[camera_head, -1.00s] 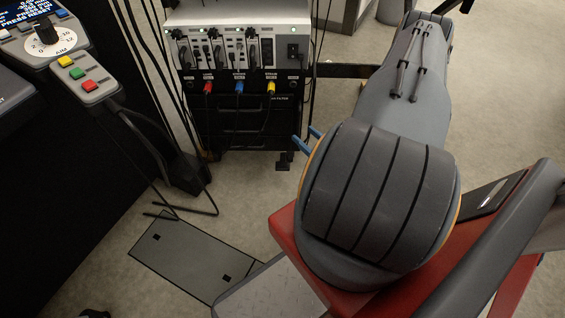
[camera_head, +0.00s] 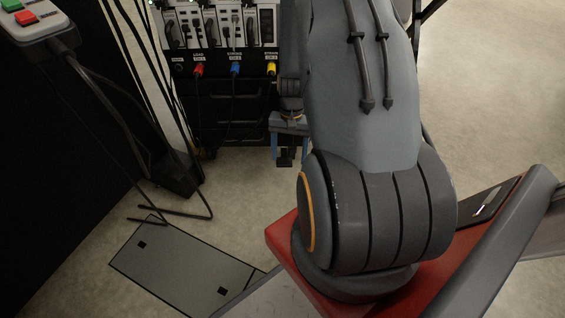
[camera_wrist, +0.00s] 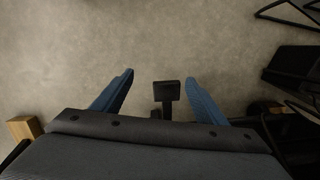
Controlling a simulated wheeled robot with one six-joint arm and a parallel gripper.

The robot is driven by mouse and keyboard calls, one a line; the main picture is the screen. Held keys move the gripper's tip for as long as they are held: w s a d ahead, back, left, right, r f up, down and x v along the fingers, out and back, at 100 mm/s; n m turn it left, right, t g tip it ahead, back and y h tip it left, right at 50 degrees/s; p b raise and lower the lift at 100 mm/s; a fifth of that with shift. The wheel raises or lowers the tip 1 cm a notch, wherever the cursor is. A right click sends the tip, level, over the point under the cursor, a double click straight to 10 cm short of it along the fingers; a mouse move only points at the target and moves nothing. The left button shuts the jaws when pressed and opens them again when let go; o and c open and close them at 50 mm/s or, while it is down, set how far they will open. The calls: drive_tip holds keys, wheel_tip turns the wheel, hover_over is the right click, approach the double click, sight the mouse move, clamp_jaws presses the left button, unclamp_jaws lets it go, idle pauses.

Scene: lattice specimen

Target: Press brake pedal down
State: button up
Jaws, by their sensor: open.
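The brake pedal, a small black pad (camera_wrist: 167,91) on a dark stem, shows in the wrist view between the two blue fingers of my gripper (camera_wrist: 159,77). The fingers are spread apart and hold nothing. In the head view the pedal (camera_head: 285,157) is low near the floor, in front of the dark cabinet. My gripper (camera_head: 290,150) points down there, with a finger on each side of the pedal in the picture. I cannot tell the height gap or whether anything touches it.
A dark cabinet (camera_head: 237,118) with coloured cables stands behind the pedal. A floor plate (camera_head: 180,270) lies at lower left, with loose black cables (camera_head: 165,212) beside it. In the wrist view, a black frame (camera_wrist: 290,12) is at upper right. The floor (camera_wrist: 60,60) at left is clear.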

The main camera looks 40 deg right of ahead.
drive_tip(key=n+t+h, duration=0.1)
drive_tip(key=n, duration=0.1)
hover_over(284, 161)
drive_tip(key=shift+r+b, duration=0.3)
drive_tip(key=shift+r, duration=0.1)
wheel_tip(284, 161, down, 8)
drive_tip(key=b, duration=0.4)
drive_tip(key=shift+d+r, duration=0.1)
drive_tip(key=shift+r, duration=0.05)
